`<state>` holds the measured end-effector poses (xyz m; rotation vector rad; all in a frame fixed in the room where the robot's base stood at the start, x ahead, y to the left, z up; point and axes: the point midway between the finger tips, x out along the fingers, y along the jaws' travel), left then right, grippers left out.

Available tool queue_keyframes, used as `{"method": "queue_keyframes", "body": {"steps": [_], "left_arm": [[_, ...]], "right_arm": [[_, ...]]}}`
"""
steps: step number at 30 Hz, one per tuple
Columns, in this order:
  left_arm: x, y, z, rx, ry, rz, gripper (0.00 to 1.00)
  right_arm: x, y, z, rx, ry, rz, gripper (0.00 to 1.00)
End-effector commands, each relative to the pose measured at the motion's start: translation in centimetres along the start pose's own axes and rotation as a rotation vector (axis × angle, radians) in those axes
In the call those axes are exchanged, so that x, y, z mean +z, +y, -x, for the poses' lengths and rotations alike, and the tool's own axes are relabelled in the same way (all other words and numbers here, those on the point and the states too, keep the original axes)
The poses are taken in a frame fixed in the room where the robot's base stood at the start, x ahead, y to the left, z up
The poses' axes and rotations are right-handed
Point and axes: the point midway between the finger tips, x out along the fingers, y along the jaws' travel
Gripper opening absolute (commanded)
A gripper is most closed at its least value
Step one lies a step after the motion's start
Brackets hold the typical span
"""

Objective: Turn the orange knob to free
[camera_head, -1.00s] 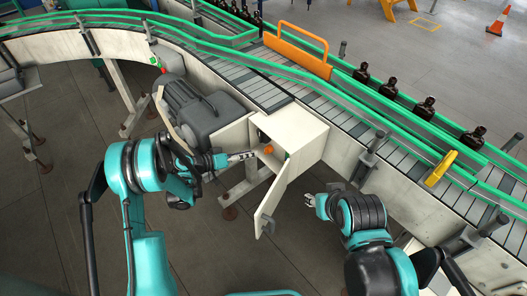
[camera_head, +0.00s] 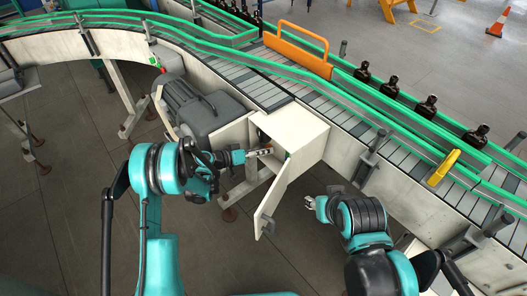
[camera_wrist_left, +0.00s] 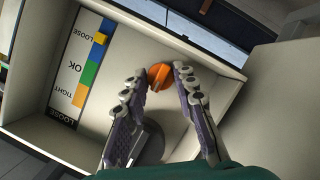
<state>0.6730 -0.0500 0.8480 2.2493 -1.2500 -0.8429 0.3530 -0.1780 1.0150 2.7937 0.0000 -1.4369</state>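The orange knob (camera_wrist_left: 160,76) is on the back wall inside the open control box (camera_head: 292,133). In the left wrist view my left gripper (camera_wrist_left: 158,74) has its two fingers apart, one on each side of the knob. I cannot tell whether the fingers touch it. In the head view the left gripper (camera_head: 265,151) reaches into the box opening and the knob is hidden behind it. A label strip (camera_wrist_left: 79,68) with LOOSE, OK and TIGHT and coloured blocks is left of the knob. My right gripper (camera_head: 309,202) is outside the box, empty, its fingers small.
The box door (camera_head: 272,204) hangs open toward me, between my two arms. A grey motor (camera_head: 196,108) is left of the box. The conveyor (camera_head: 330,100) runs behind and above, with amber bottles (camera_head: 425,108) along its far side.

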Motion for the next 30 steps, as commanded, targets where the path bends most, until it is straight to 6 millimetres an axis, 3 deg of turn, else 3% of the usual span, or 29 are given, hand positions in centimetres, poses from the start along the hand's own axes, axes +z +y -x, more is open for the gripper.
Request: {"method": "queue_keyframes", "body": {"steps": [14,30], "left_arm": [[0.1,0.1,-0.1,-0.036,0.006,-0.099,0.00],[0.4,0.2,-0.1,-0.201,0.031,-0.547,0.00]], "right_arm": [[0.4,0.0,-0.6,0.000,0.000,0.000,0.40],[2.1,0.0,-3.0,0.000,0.000,0.000,0.40]]}}
